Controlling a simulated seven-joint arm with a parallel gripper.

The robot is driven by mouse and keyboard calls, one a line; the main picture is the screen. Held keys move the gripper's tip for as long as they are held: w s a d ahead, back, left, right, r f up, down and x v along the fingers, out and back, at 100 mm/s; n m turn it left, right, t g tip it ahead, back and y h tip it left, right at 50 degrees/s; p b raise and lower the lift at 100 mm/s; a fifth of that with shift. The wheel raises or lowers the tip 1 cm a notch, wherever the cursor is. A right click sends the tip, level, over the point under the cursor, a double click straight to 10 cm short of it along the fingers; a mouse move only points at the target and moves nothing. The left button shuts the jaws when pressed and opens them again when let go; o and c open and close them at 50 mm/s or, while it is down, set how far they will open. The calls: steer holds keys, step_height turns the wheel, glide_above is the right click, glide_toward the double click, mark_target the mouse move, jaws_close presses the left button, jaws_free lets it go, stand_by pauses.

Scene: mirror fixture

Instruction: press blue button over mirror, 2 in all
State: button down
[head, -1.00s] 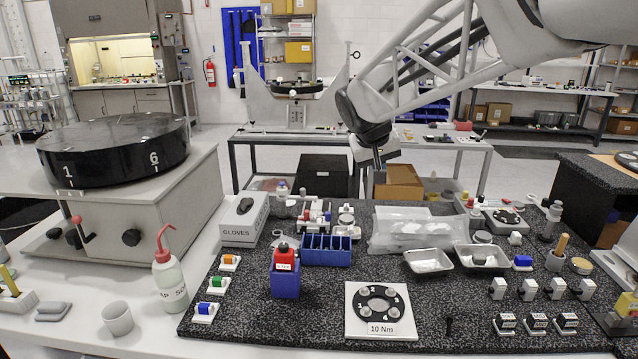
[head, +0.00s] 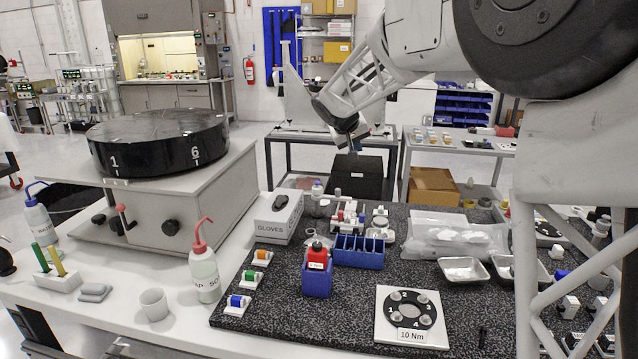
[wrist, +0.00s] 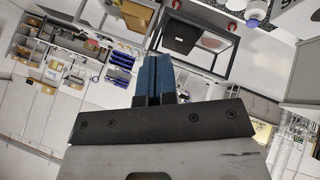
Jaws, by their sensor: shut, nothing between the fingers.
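My gripper (head: 357,140) is in the air behind the work mat, above and in front of the far bench with the tall white fixture plate (head: 298,100). Its two blue fingers (wrist: 154,78) are together and empty in the wrist view. A blue piece on a white base (head: 238,301) lies at the mat's left front, below a green one (head: 249,277) and an orange one (head: 262,257). My gripper is well away from these and touches nothing. No mirror face is clearly visible; my arm covers part of the fixture.
A black drum (head: 157,145) stands at left. A black box (head: 357,175) sits under my gripper.

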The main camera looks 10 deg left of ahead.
steer(key=n+t, duration=0.1)
steer(key=t, duration=0.1)
glide_above(317, 183)
steer(key=w, duration=0.1)
steer(key=f, duration=0.4)
steer(key=shift+w+a+f, duration=0.1)
steer(key=shift+a+f, duration=0.15)
steer(key=shift+a, duration=0.15)
steer(key=shift+f, duration=0.1)
steer(key=shift+f, duration=4.3)
steer(key=shift+f, duration=1.05)
steer(key=shift+r, duration=1)
